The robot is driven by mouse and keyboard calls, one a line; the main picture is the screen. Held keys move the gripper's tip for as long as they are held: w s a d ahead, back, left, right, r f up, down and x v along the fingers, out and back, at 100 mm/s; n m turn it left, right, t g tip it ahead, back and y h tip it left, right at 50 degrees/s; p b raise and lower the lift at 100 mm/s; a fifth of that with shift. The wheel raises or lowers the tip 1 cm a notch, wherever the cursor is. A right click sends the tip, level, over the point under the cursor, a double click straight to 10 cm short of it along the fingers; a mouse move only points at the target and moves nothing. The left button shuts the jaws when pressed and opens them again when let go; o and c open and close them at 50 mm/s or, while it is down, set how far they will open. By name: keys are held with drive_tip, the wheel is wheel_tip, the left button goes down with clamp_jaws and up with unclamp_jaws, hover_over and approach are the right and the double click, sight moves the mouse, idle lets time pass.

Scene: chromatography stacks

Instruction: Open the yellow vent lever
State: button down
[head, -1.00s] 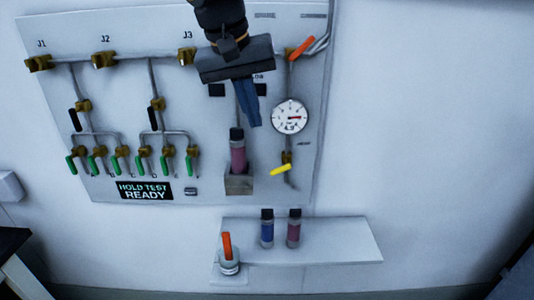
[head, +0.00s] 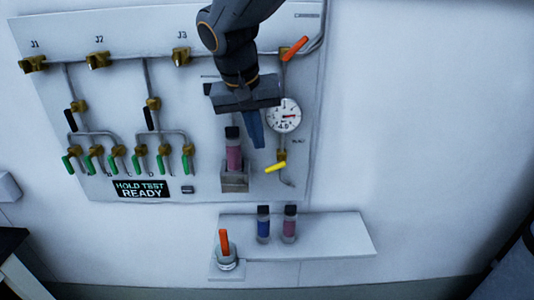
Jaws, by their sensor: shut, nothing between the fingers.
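The yellow vent lever (head: 275,168) is at the lower right of the wall panel, on a brass valve (head: 282,155) below the round gauge. It lies nearly level, its free end to the left and slightly lower. My gripper (head: 258,146) points down in front of the panel, just left of the gauge, with its blue fingers shut and empty. In the picture the fingertips are above and to the left of the lever, apart from it. How far they stand off the panel I cannot tell. The lever is in full view.
A pink vial (head: 233,152) stands in a holder (head: 235,183) left of the lever. The gauge (head: 284,115) and an orange lever (head: 295,48) are above. Several green levers are at left. A shelf (head: 335,235) below bears two vials. The wall at right is clear.

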drive_tip(key=f, duration=0.2)
drive_tip(key=d+f+p, duration=0.1)
drive_tip(key=d+f, duration=0.1)
drive_tip(key=f, duration=0.1)
drive_tip(key=shift+w+f, duration=0.35)
drive_tip(key=shift+a+f+h+b, duration=0.15)
drive_tip(key=shift+f+h+b, duration=0.15)
drive_tip(key=shift+h, duration=0.4)
drive_tip(key=shift+a+f+b, duration=0.3)
drive_tip(key=shift+f+b, duration=0.55)
drive_tip(key=shift+b, duration=0.15)
idle(0.8)
drive_tip(key=b, duration=0.1)
approach(266, 170)
drive_tip(key=shift+s+a, duration=0.1)
idle(0.4)
